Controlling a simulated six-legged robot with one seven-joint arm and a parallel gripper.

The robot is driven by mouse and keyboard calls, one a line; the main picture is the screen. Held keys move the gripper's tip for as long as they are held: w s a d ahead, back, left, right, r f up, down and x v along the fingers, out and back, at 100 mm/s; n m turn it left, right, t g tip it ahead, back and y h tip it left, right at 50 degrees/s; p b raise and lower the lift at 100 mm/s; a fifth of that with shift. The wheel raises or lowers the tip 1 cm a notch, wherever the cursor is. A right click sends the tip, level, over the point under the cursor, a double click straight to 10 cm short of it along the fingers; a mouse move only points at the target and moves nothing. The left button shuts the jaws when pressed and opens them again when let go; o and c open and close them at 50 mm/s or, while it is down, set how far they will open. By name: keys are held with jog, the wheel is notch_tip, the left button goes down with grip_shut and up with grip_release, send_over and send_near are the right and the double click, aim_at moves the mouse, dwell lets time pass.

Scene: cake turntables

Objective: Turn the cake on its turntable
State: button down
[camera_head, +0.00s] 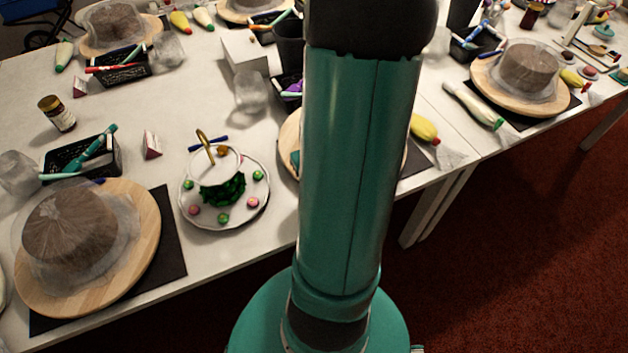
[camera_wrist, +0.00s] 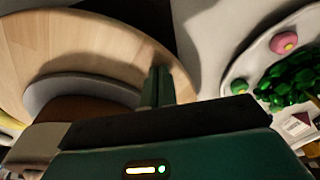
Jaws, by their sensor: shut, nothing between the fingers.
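In the wrist view a round wooden turntable (camera_wrist: 100,32) fills the upper left. A pale grey disc (camera_wrist: 62,88) lies on it under a brown cake (camera_wrist: 85,108), partly hidden by my gripper's body. My gripper (camera_wrist: 158,72) is shut and empty, its two green fingers together over the right part of the turntable near its rim. I cannot tell whether they touch it.
Another wooden turntable (camera_head: 146,225) with a wrapped brown cake (camera_head: 70,229) is at the far left, and one (camera_head: 490,75) at the right. A yellow piping bag (camera_head: 424,127) lies right of my arm.

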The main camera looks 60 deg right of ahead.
jog(key=shift+s, duration=1)
jog(key=shift+s+d, duration=0.25)
jog(key=shift+s, duration=0.55)
jog(key=shift+s+d, duration=0.2)
jog(key=shift+s, duration=0.6)
jog(key=shift+r, duration=1.45)
